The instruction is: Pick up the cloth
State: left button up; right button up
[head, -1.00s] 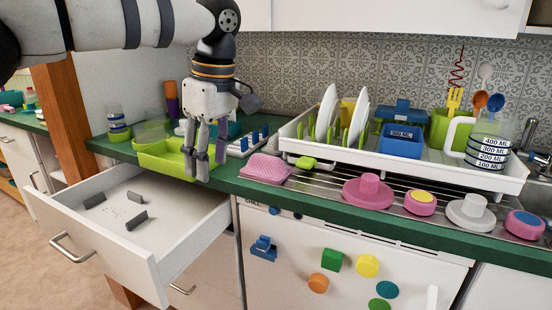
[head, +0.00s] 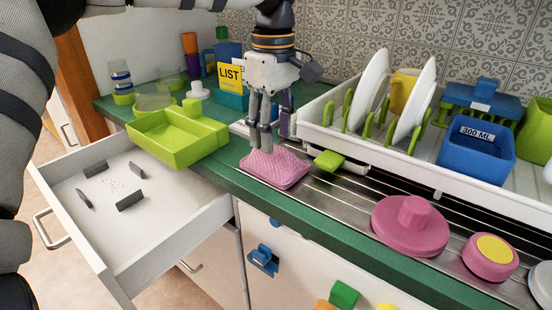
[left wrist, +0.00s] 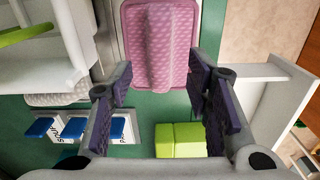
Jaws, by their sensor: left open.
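The cloth (head: 275,168) is pink and textured. It lies on the green counter at the left edge of the metal drainer. My left gripper (head: 268,142) is open and points down just above the cloth's back edge in the head view. In the left wrist view the cloth (left wrist: 160,45) lies ahead of the open fingers (left wrist: 165,95), with a raised ridge along its middle. I cannot tell whether the fingertips touch it. My right gripper is not in view.
An open white drawer (head: 165,225) holding grey blocks juts out at the left. A lime tray (head: 175,155) stands on the counter behind it. A white dish rack (head: 345,148) with plates and a blue tub (head: 475,150) stands at the right. Pink lids (head: 410,232) lie on the drainer.

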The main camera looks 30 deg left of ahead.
pick_arm(q)
notch_tip(320, 180, down, 4)
jog(key=shift+a, duration=0.15)
grip_shut()
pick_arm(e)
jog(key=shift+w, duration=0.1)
pick_arm(q)
jog(key=shift+r, duration=0.15)
jog(key=shift+r, duration=0.4)
jog(key=s+d+r+p, duration=0.1)
jog(key=s+d+r, duration=0.1)
jog(key=s+r, duration=0.4)
jog(key=s+d+r+p, duration=0.1)
jog(key=s+d+r, duration=0.1)
jog(key=s+r, duration=0.4)
jog(key=shift+s+d, duration=0.4)
jog(key=shift+s, duration=0.2)
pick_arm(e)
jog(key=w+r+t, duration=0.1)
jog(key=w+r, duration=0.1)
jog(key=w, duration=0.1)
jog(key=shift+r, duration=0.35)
